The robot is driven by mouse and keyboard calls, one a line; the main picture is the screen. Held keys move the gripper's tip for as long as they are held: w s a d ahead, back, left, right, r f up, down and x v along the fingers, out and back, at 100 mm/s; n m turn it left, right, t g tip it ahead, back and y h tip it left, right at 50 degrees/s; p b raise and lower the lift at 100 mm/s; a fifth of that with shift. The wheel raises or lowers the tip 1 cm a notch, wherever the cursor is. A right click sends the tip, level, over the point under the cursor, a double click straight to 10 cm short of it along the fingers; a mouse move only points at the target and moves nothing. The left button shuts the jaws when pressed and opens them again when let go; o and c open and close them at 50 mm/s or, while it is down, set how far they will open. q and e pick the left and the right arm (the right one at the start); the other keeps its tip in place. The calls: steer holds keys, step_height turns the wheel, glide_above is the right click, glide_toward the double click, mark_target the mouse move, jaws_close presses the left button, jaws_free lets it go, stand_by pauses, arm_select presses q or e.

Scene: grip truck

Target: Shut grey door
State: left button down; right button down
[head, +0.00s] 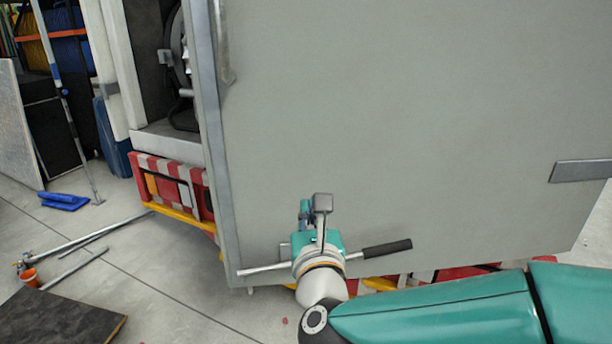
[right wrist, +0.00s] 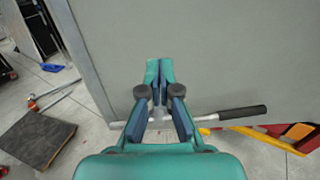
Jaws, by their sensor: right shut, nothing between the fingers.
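The grey door (head: 400,130) is a large flat panel that fills most of the head view. It stands open, and the truck's interior shows past its left edge. A metal handle bar with a black grip (head: 387,249) runs across its lower part. My right gripper (head: 312,212) is in front of the door's lower left part, over the handle bar. In the right wrist view, the fingers (right wrist: 160,68) are together at their tips with nothing between them, and the bar (right wrist: 235,114) passes behind them. I cannot tell whether the fingertips touch the door. My left gripper is not in view.
The truck's red and white striped bumper (head: 170,180) with a yellow rail is left of the door.

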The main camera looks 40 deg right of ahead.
mark_target(300, 169)
steer(key=p+x, duration=0.4)
steer(key=x, duration=0.9)
steer(key=shift+w+d, duration=0.2)
steer(key=shift+w, duration=0.05)
